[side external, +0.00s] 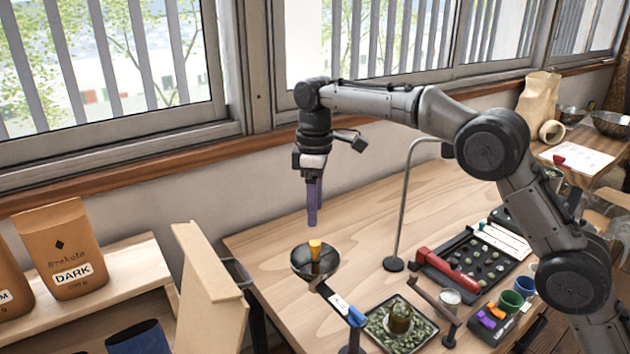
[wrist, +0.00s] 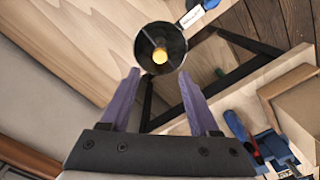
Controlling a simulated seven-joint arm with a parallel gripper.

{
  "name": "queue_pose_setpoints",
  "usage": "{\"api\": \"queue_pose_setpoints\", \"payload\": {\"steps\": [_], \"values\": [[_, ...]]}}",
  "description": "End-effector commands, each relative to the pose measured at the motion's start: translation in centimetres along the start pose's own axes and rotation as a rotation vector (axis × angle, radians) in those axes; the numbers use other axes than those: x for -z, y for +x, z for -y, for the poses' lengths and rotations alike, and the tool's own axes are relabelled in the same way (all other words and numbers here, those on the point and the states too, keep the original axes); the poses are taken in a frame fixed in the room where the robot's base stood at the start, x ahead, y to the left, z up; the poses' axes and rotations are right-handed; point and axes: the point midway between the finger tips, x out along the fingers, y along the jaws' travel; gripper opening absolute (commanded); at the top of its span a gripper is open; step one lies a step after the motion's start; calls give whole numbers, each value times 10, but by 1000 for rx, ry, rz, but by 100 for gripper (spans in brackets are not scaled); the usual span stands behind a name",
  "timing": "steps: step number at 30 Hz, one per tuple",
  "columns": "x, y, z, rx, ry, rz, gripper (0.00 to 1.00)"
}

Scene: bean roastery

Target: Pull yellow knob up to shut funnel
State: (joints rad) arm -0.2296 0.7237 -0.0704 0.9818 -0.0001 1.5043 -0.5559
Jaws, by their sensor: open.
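The yellow knob (side external: 315,249) stands upright in the middle of a dark round funnel (side external: 304,264) near the table's left edge. In the wrist view the knob (wrist: 160,56) sits inside the funnel's rim (wrist: 138,45), ahead of the fingertips. My gripper (side external: 313,222) points down with purple fingers and hangs a little above the knob, apart from it. In the wrist view my gripper (wrist: 157,76) is open, with nothing between its fingers. The funnel's lower outlet is hidden.
A blue-ended handle (side external: 356,317) with a white label extends from the funnel. A tray of green beans (side external: 434,328) holds a dark jar. A thin curved stand (side external: 394,263) rises behind. A cardboard flap (side external: 205,265) stands left. The table behind the funnel is clear.

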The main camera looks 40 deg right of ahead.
Motion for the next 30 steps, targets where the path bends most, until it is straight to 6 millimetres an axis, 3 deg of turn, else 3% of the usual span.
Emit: {"api": "queue_pose_setpoints", "payload": {"steps": [3,9,15,27,30], "values": [[1,-25,-1,-2,0,-4,62],[1,-50,-1,-2,0,-2,62],[0,-61,0,-1,0,-1,62],[-2,-63,-2,-1,4,-2,62],[-8,-83,-4,-21,14,-33,62]]}}
